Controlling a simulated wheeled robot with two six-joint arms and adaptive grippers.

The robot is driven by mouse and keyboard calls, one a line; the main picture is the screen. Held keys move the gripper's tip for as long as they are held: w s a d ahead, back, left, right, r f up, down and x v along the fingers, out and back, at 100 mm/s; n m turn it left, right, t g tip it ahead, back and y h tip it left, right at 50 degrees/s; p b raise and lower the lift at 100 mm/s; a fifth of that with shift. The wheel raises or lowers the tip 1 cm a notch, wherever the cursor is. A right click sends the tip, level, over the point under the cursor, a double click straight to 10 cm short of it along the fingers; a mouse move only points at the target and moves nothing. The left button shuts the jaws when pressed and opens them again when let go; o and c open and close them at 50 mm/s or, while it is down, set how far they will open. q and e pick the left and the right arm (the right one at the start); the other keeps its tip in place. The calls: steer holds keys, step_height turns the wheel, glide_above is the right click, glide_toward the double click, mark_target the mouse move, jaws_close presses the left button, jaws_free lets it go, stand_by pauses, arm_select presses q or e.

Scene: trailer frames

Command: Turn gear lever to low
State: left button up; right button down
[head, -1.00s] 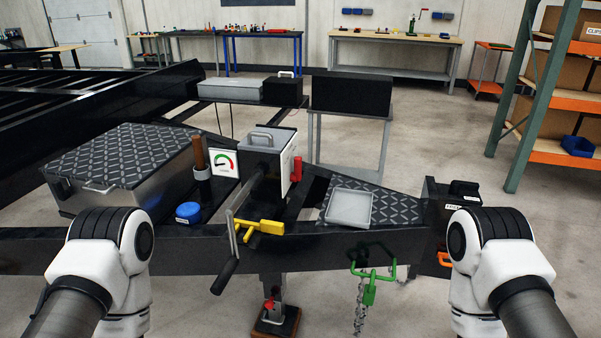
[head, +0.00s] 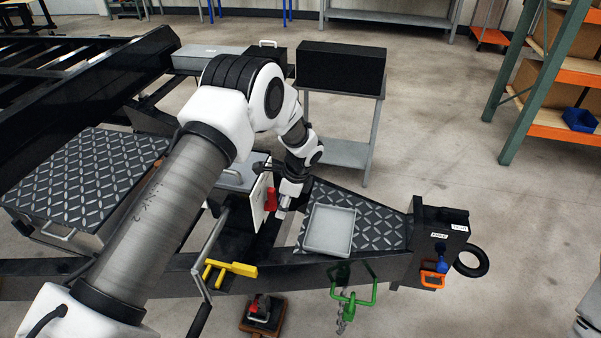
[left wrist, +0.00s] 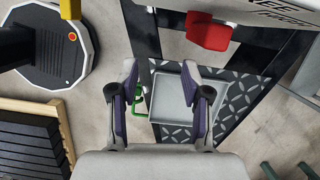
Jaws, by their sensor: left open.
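The red gear lever (head: 271,198) sticks out at the white front panel (head: 259,203) of the grey box on the trailer frame. In the left wrist view the lever's red end (left wrist: 209,32) is at the top, right of centre, with part of the lettered white panel (left wrist: 288,12) beside it. The lever's setting cannot be read. My left gripper (head: 284,207) is just right of the lever in the head view, apart from it. In the left wrist view its fingers (left wrist: 160,72) are spread and empty, below and left of the lever. My right gripper is out of view.
A grey tray (head: 329,230) lies on the tread plate right of the box. A yellow handle (head: 232,268) and a crank stand in front. A green hook and chain (head: 351,297) hang from the front beam. A black box (head: 341,66) stands behind.

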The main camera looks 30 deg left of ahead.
mark_target(274, 189)
arm_select(q)
steer(key=w+a+r+m+y, duration=0.1)
steer(key=w+a+r, duration=0.1)
steer(key=w+r, duration=0.35)
steer(key=a+f+p, duration=0.1)
steer(key=s+a+f+p, duration=0.1)
steer(key=f, duration=0.1)
steer(key=s+a+f+p, duration=0.1)
steer(key=f, duration=0.1)
steer(key=shift+s+f, duration=0.15)
steer(key=shift+f, duration=0.05)
steer(key=shift+a+f, duration=0.1)
steer(key=shift+f, duration=0.2)
jaws_close()
